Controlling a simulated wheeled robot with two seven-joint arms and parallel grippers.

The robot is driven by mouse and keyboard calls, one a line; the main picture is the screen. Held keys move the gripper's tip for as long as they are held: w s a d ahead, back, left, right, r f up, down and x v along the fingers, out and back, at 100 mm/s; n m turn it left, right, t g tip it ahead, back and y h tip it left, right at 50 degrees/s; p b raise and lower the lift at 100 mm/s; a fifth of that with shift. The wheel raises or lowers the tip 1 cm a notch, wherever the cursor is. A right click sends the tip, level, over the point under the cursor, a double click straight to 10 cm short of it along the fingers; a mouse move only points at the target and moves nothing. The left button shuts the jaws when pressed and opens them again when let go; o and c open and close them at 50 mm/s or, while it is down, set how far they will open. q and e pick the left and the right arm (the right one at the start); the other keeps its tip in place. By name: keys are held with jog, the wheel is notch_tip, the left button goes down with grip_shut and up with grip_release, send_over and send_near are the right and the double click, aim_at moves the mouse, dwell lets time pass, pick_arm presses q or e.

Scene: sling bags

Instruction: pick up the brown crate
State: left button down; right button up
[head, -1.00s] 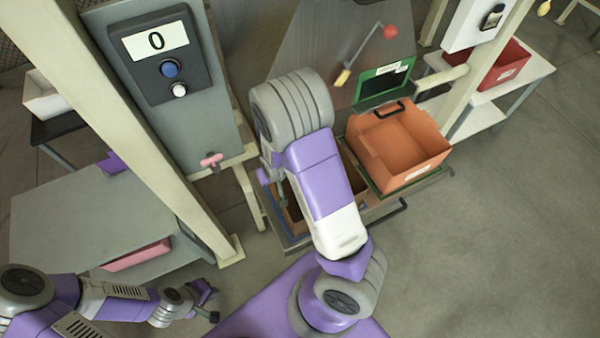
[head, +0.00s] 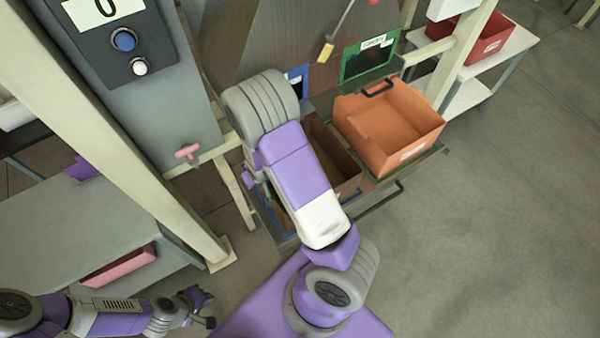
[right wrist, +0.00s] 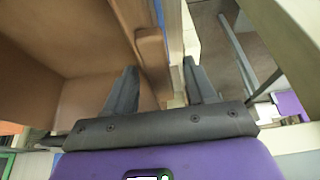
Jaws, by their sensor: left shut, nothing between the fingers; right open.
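The brown crate (head: 333,152) sits in the rack's left bay, left of the orange crate, and my right arm hides much of it in the head view. In the right wrist view the brown crate (right wrist: 60,45) fills the upper left. My right gripper (right wrist: 159,65) is open, with one finger over the crate's inner side and the other beyond its wall. The wall and its handle bar lie between the fingertips; I cannot tell whether they touch. My left gripper (head: 204,308) is shut and empty at the lower left, away from the crate.
An orange crate (head: 390,125) stands in the right bay. A grey panel with buttons (head: 124,40) and a cream post (head: 130,170) stand at left. A grey table (head: 75,225) has a pink bin (head: 118,267) below it. The floor at right is clear.

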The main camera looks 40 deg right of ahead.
jog(key=x, duration=0.2)
jog(key=shift+w+f, duration=0.15)
jog(key=shift+f, duration=0.15)
jog(key=shift+r, duration=0.1)
grip_shut()
